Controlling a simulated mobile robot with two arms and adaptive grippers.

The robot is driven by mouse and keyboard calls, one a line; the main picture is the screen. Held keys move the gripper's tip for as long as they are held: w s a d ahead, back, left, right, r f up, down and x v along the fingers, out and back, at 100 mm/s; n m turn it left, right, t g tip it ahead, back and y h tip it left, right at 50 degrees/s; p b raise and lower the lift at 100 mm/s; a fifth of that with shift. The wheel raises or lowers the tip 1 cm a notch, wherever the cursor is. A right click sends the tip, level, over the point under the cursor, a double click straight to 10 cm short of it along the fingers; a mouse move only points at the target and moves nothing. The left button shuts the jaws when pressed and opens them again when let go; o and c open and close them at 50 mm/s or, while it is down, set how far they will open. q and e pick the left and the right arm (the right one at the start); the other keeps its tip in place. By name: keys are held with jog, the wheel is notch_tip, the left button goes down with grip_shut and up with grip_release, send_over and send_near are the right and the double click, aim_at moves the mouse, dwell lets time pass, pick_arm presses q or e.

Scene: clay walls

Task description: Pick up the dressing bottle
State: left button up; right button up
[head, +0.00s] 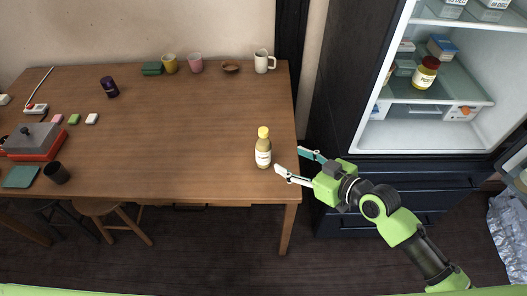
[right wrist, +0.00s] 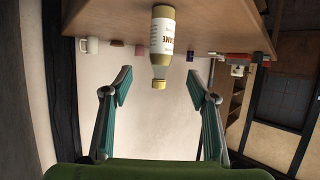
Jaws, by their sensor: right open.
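The dressing bottle (head: 263,148) stands upright near the right edge of the wooden table (head: 190,120). It has a yellow cap, a pale yellow body and a white label. My right gripper (head: 288,162) is open and empty, just to the right of the bottle and apart from it, by the table's right edge. In the right wrist view the bottle (right wrist: 162,42) appears upside down, beyond the open fingers (right wrist: 160,90) and roughly centred between them. My left gripper is in neither view.
A white mug (head: 264,61), a brown bowl (head: 230,66) and cups stand along the table's back edge. The open fridge (head: 425,130) is at the right. A red toolbox-like item (head: 35,142) sits at the left. The table around the bottle is clear.

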aim_at(269, 150)
jog(key=x, duration=0.7)
jog(key=shift+w+a+f, duration=0.1)
jog(key=shift+w+f, duration=0.1)
jog(key=shift+p+x, duration=0.45)
jog(key=shift+x, duration=0.35)
jog(key=x, duration=0.4)
jog(key=shift+a, duration=0.15)
jog(key=c, duration=1.4)
